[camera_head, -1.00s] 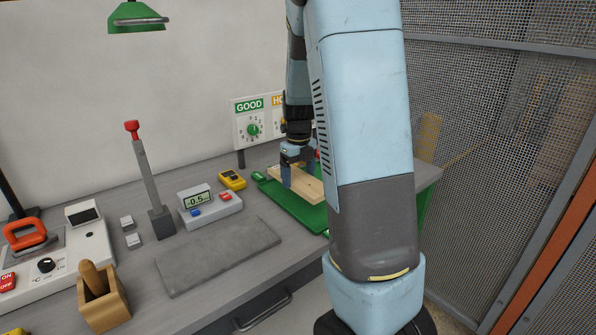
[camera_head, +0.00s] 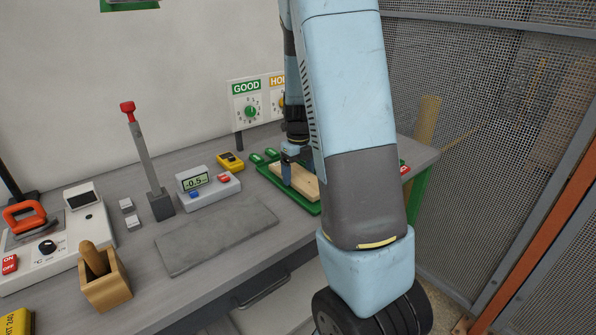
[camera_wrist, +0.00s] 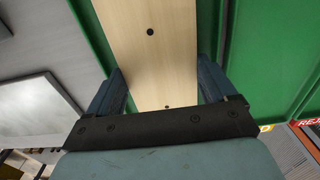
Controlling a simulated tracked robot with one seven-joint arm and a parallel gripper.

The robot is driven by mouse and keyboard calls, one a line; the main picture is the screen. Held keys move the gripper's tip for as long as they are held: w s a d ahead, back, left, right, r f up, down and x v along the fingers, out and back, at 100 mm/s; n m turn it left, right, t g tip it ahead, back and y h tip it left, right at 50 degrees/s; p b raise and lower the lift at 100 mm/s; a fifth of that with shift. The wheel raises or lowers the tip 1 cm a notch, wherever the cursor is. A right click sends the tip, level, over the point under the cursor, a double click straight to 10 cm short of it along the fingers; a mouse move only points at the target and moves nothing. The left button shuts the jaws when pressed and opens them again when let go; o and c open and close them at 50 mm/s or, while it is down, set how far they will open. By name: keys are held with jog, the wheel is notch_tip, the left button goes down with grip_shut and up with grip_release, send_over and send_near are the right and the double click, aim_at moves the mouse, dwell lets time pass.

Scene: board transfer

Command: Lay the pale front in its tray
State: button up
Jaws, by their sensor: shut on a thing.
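The pale front (camera_head: 301,185) is a light wooden board with small dark holes. It lies low at the green tray (camera_head: 306,207) on the bench; whether it touches the tray floor I cannot tell. My gripper (camera_head: 297,186) is shut on the pale front, and my arm hides part of it. In the wrist view, the board (camera_wrist: 150,60) runs between the two blue fingers of my gripper (camera_wrist: 165,88). Green tray surface (camera_wrist: 245,50) shows on both sides of it.
A grey mat (camera_head: 215,237) lies on the bench left of the tray. A display box (camera_head: 205,187), a yellow meter (camera_head: 230,161) and a red-topped lever (camera_head: 143,160) stand behind it. A GOOD sign (camera_head: 247,105) stands at the back. A mesh fence (camera_head: 500,120) is at the right.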

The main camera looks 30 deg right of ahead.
jog(key=shift+f, duration=0.3)
dwell(0.5)
jog(key=o, duration=1.1)
jog(key=shift+r, duration=0.1)
notch_tip(320, 180, up, 14)
jog(key=shift+f, duration=0.25)
